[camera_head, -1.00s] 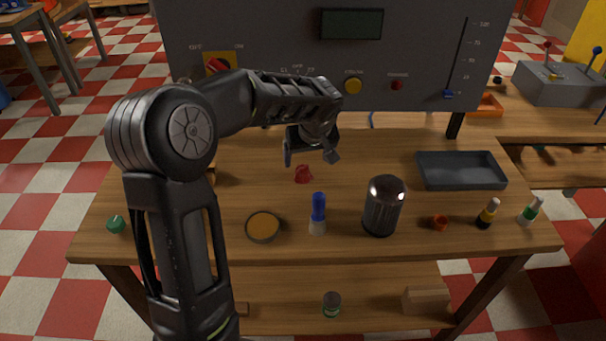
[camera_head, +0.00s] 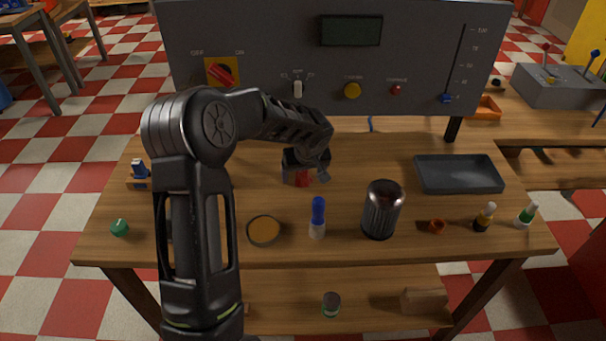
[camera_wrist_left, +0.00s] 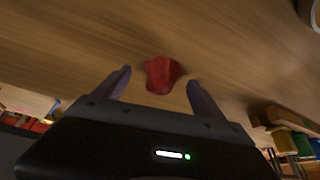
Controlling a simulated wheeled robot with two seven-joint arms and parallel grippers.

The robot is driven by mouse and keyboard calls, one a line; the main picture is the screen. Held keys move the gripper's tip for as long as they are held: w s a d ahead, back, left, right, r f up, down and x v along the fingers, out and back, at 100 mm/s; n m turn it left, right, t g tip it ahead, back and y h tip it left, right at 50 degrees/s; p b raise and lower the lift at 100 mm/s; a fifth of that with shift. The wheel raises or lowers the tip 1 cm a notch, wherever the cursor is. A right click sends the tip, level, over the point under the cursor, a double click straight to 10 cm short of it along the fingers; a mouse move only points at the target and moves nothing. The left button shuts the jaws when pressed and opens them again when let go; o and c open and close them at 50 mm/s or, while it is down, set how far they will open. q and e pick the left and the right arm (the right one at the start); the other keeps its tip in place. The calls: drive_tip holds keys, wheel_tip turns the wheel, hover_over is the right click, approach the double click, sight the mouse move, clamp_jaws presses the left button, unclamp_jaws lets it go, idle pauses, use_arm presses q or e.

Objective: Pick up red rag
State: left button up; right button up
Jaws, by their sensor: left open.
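The red rag (camera_head: 302,178) is a small crumpled piece on the wooden table, near its middle. My left gripper (camera_head: 305,180) is low over it in the head view and partly hides it. In the left wrist view the rag (camera_wrist_left: 162,74) lies on the wood between and just beyond the two fingertips of my left gripper (camera_wrist_left: 160,78). The fingers are spread apart with a gap on each side of the rag. My right gripper is not in view.
A grey tray (camera_head: 458,174) is at the right. A control panel (camera_head: 420,60) rises behind the table.

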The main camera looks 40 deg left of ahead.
use_arm(q)
drive_tip(key=shift+c, duration=0.6)
drive_tip(key=c, duration=1.5)
drive_tip(key=shift+o, duration=0.2)
wheel_tip(320, 180, up, 10)
drive_tip(key=shift+f+b, duration=0.1)
drive_tip(key=shift+b, duration=0.75)
